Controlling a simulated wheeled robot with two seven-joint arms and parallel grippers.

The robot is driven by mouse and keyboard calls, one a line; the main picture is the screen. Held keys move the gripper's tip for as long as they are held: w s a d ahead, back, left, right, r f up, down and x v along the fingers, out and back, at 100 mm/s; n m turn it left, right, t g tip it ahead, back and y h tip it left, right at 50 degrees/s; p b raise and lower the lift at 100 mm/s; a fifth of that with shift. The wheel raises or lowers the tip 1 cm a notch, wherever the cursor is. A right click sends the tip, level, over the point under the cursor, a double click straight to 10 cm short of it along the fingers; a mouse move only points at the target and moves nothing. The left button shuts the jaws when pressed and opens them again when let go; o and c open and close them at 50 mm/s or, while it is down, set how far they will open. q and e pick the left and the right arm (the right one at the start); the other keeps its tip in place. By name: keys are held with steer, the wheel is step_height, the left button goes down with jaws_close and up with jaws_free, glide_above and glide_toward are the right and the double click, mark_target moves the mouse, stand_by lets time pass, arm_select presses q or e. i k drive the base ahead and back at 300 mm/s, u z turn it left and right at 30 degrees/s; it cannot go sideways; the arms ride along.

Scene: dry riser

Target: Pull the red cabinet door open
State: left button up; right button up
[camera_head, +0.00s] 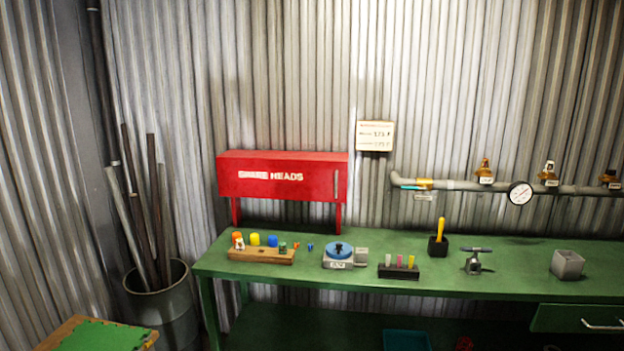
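The red cabinet (280,178) stands on two red legs at the back left of the green bench, against the corrugated wall. A slim vertical handle (336,185) sits near the door's right edge. Neither of my grippers shows in the head view, and nothing touches the cabinet or handle.
The green bench (480,260) carries a wooden block with coloured pieces (262,256), a blue-topped device (339,254), a black rack (398,270) and a grey box (567,264). A bin of pipes (163,300) stands left. A gauge (520,193) hangs right.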

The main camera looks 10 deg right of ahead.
mark_target(312, 177)
steer(key=u, duration=0.4)
steer(key=i, duration=1.6)
steer(key=z, duration=0.05)
